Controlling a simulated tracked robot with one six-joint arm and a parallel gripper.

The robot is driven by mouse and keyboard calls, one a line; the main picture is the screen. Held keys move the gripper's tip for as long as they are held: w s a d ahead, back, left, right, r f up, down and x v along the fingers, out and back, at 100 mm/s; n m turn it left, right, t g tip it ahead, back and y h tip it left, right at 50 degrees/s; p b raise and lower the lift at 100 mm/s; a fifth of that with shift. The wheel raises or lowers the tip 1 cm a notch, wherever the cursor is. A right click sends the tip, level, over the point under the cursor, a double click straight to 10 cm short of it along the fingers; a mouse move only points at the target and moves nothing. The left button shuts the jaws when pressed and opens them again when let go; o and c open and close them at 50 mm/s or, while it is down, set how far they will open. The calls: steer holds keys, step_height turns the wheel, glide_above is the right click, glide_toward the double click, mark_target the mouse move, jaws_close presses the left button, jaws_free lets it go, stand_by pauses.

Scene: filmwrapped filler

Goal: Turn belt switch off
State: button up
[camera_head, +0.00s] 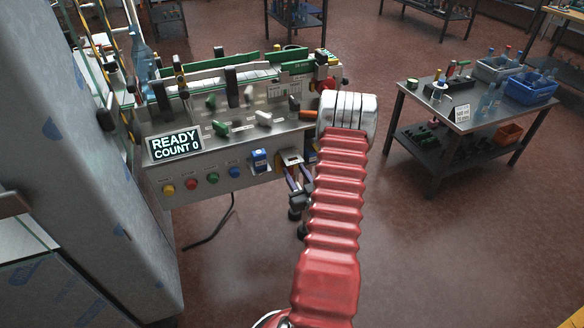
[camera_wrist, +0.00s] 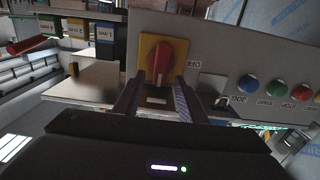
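The belt switch (camera_wrist: 162,58) is a red rotary knob on a yellow square plate (camera_wrist: 146,52) on the grey panel. Its handle stands near upright in the wrist view. An OFF label (camera_wrist: 195,65) is right of the plate; its other label is not readable. My gripper (camera_wrist: 157,84) is open, its two dark fingers apart and pointing at the knob's lower end. I cannot tell whether a finger touches it. In the head view, my gripper (camera_head: 294,175) is at the panel's front, partly behind my red arm, and the knob is hard to make out.
The panel's READY COUNT 0 display (camera_head: 175,144), a row of coloured buttons (camera_head: 190,183) and a blue padlock-like block (camera_head: 259,160) lie left of my gripper. Floor between is clear.

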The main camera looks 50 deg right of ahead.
steer(key=x, duration=0.3)
steer(key=shift+w, duration=0.1)
steer(key=shift+c, duration=0.7)
jaws_close()
